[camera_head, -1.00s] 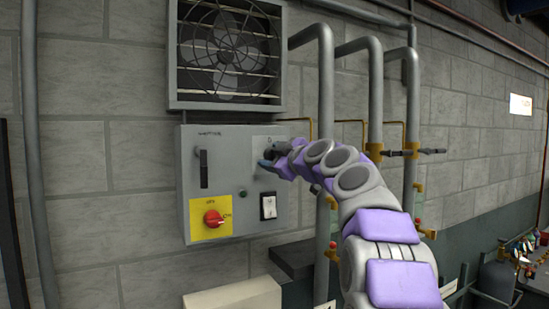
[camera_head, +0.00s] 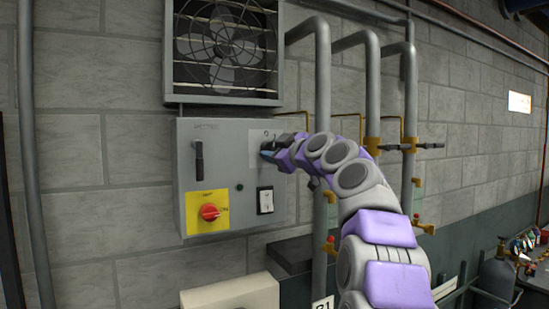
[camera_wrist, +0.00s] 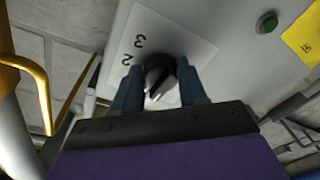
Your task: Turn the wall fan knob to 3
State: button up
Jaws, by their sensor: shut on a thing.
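The wall fan (camera_head: 226,50) sits in a grey louvred frame above a grey control box (camera_head: 222,148). The fan knob (camera_wrist: 160,78) is black and round, on a white plate (camera_wrist: 165,32) marked with digits; 3 and 2 are readable in the wrist view. My gripper (camera_wrist: 158,92) has its two blue fingers on either side of the knob and is shut on it. In the head view my gripper (camera_head: 268,150) reaches the box's upper right and mostly hides the knob. The exact setting cannot be told.
The box also carries a black lever (camera_head: 199,163), a red rotary switch on a yellow plate (camera_head: 209,212), a white rocker switch (camera_head: 265,200) and a green button (camera_wrist: 267,22). Grey pipes (camera_head: 322,90) with yellow fittings stand close to the right, beside my arm.

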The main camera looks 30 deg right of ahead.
jog(key=shift+w+f+m+b, duration=0.1)
jog(key=shift+f+m+b, duration=0.15)
jog(key=shift+m+b, duration=0.4)
jog(key=m, duration=0.4)
jog(key=shift+a+r+b, duration=0.2)
jog(key=shift+r+b, duration=0.05)
jog(key=shift+b, duration=0.05)
jog(key=m, duration=0.4)
jog(key=shift+t+h+p, duration=0.3)
jog(key=shift+t+p, duration=0.1)
jog(key=m+p, duration=0.2)
jog(key=m, duration=0.2)
jog(key=shift+a+r+h, duration=0.1)
jog(key=shift+h, duration=0.2)
jog(key=m+h+p, duration=0.1)
jog(key=m+p, duration=0.4)
jog(key=m, duration=0.2)
jog(key=shift+a, duration=0.1)
jog(key=shift+r+m+p, duration=0.1)
jog(key=shift+m+p, duration=0.75)
jog(key=shift+p, duration=0.05)
jog(key=shift+f+m+h+p, duration=0.2)
jog(key=shift+m+h+p, duration=0.2)
jog(key=shift+m+p, duration=0.7)
jog(key=shift+m, duration=0.3)
jog(key=shift+f, duration=0.1)
